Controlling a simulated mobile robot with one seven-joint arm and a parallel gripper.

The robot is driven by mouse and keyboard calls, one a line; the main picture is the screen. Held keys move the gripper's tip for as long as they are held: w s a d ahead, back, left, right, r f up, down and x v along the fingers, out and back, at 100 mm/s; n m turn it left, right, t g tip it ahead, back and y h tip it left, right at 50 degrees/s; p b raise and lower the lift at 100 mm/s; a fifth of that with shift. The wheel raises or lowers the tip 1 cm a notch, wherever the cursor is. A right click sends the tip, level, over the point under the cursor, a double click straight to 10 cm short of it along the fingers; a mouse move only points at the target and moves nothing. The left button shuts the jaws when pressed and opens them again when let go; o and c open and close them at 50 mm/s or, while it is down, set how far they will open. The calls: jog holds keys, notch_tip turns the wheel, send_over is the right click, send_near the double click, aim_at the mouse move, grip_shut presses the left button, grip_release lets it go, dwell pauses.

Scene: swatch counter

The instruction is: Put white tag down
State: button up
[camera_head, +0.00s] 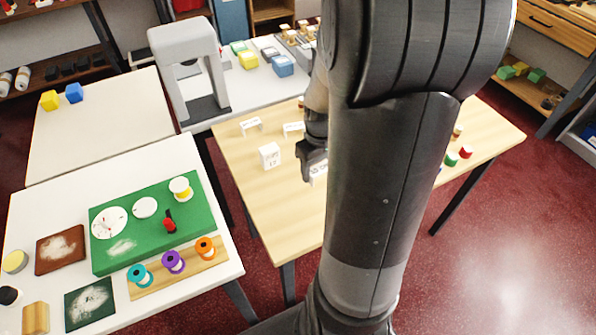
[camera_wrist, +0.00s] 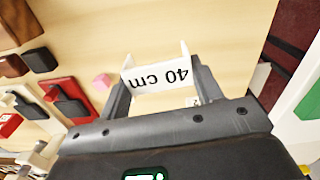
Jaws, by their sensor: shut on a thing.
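The white tag (camera_wrist: 158,77) is a small folded card marked "40 cm", which reads upside down in the wrist view. My gripper (camera_wrist: 163,92) is shut on it, with one dark finger at each end. In the head view my gripper (camera_head: 311,163) is over the wooden table (camera_head: 285,213), and part of a white tag (camera_head: 319,170) shows beside the fingers. I cannot tell whether its lower edge touches the tabletop. My arm hides much of the table in the head view.
Other white tags (camera_head: 250,125) (camera_head: 293,128) and a white block-like card (camera_head: 269,155) stand nearby on the wooden table. Red and dark pieces (camera_wrist: 72,98) and a pink cube (camera_wrist: 102,81) lie left in the wrist view. The table's front-left part is bare.

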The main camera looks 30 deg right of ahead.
jog(key=s+d+r, duration=0.3)
jog(key=w+a+r+n, duration=0.2)
jog(key=w+a+n, duration=0.2)
jog(key=w+a, duration=0.45)
jog(key=w+a+r+n, duration=0.1)
jog(key=w+a+n, duration=0.35)
jog(key=w, duration=0.65)
jog(key=n, duration=0.8)
send_over(115, 181)
notch_tip(115, 181, down, 5)
jog(key=shift+d+r, duration=0.1)
jog(key=shift+f, duration=2.1)
jog(key=shift+f, duration=0.1)
